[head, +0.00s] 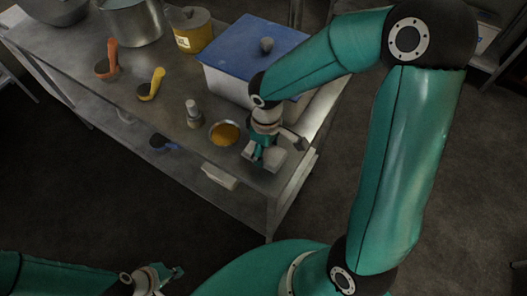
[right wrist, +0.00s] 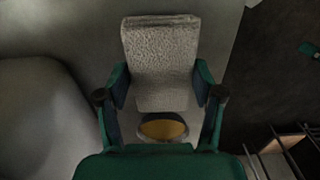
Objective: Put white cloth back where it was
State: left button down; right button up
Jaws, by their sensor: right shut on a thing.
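The white cloth (right wrist: 162,58) is a folded, textured, pale grey-white block in the right wrist view. My right gripper (right wrist: 162,88) has a finger on each side of it and is shut on it. In the head view this gripper (head: 262,157) is low at the table's right front corner, and the cloth (head: 278,160) shows partly behind its fingers. I cannot tell whether the cloth touches the tabletop. My left gripper (head: 165,278) is at the bottom left, away from the table. Its fingers are too small and dark to read.
A steel bowl of yellow stuff (head: 224,133) sits just left of the right gripper, with a small shaker (head: 193,113) beside it. A blue-lidded white bin (head: 250,55) stands behind. Orange (head: 108,60) and yellow (head: 152,84) scoops lie farther left. A pale object (head: 219,177) is at the table's front edge.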

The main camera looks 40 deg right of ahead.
aim_at(266, 151)
jog(key=shift+f, duration=0.45)
jog(key=shift+f, duration=0.1)
jog(key=o, duration=1.3)
notch_tip(266, 151, up, 12)
jog(key=shift+r+p, duration=0.15)
jog(key=shift+p, duration=0.3)
